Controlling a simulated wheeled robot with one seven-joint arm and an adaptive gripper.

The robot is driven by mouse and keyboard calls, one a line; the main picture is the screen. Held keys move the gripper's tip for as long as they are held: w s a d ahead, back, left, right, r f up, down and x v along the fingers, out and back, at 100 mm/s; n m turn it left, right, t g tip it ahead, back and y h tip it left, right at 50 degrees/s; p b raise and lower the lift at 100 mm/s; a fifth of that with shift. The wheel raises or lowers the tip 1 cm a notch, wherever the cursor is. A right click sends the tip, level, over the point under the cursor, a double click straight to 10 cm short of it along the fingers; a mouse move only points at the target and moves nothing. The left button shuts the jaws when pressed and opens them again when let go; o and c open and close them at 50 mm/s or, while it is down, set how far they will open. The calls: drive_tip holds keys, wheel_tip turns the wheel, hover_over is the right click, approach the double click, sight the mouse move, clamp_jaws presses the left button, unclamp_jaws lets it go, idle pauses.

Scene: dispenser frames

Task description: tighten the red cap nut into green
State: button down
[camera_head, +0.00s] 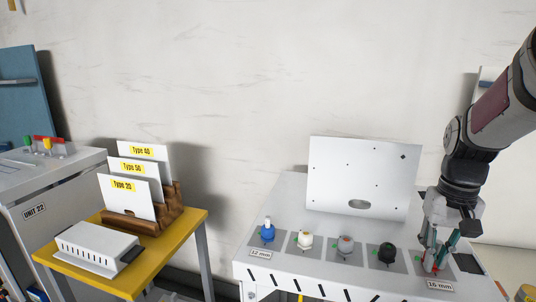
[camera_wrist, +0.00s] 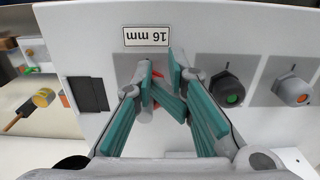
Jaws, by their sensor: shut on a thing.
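My gripper (camera_head: 437,262) is at the rightmost station of the white console, by the 16 mm label (camera_head: 440,286). Its teal fingers (camera_wrist: 165,82) are shut on a red part, taken to be the red cap nut (camera_wrist: 157,92); only slivers show between the fingers. Whether it is seated on a thread cannot be seen. A black gland with a green centre (camera_wrist: 231,97) sits on the panel beside the gripper, apart from it; it also shows in the head view (camera_head: 386,252). A grey gland with an orange centre (camera_wrist: 298,98) stands beyond it.
White (camera_head: 305,240) and blue (camera_head: 267,232) glands stand farther left on the console. An upright white plate (camera_head: 362,176) rises behind them. A yellow table (camera_head: 190,226) with labelled cards is at the left. A dark square (camera_wrist: 87,95) lies beside the gripper's station.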

drive_tip(key=shift+s+a, duration=0.2)
drive_tip(key=shift+s, duration=0.15)
wheel_tip(320, 180, up, 6)
drive_tip(key=p, duration=0.2)
drive_tip(key=shift+p, duration=0.4)
